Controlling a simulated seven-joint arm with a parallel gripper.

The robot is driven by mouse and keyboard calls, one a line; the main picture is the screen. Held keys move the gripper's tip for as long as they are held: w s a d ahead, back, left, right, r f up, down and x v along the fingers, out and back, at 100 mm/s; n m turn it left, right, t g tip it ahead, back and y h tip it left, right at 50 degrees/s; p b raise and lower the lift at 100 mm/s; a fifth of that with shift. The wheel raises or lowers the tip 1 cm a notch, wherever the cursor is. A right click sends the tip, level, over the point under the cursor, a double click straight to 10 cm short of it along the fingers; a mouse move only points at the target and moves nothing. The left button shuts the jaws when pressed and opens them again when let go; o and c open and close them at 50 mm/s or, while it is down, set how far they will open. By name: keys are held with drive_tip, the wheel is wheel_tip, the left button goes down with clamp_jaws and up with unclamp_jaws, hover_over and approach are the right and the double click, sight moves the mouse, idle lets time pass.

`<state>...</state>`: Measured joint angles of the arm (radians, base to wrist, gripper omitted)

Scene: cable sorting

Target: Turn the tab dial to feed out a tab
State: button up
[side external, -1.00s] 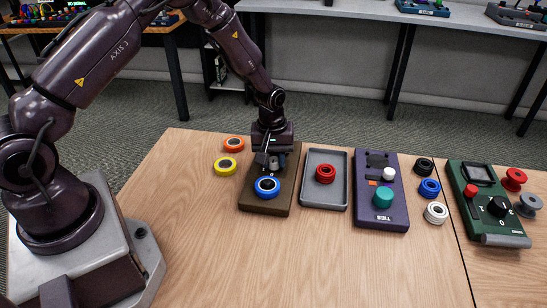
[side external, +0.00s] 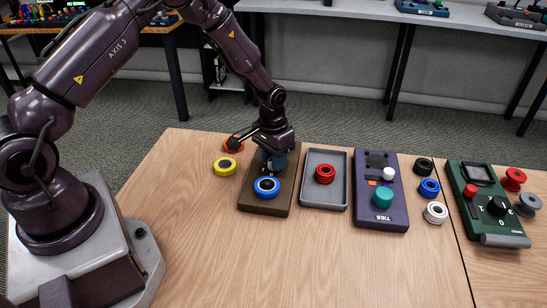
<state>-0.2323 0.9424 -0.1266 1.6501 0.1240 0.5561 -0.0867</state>
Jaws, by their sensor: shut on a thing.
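A brown board (side external: 262,207) lies on the table with a blue ring (side external: 267,186) on its front part. My gripper (side external: 272,159) points down over the board's back part. It is shut on a grey-blue knob-like piece, apparently the dial, which the gripper and wrist mostly hide. No fed-out tab can be made out there. A purple unit (side external: 393,218) marked TIES stands further right, with a teal knob (side external: 383,197) and a white knob (side external: 389,174); my gripper is well apart from it.
A grey tray (side external: 323,202) holding a red ring (side external: 324,174) stands right of the board. Several rings and a green unit (side external: 497,225) are at the right. The front table is clear.

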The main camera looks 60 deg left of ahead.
drive_tip(key=shift+m, duration=1.1)
drive_tip(key=o, duration=0.9)
drive_tip(key=shift+o, duration=0.2)
wheel_tip(320, 180, up, 13)
drive_tip(key=shift+a, duration=0.2)
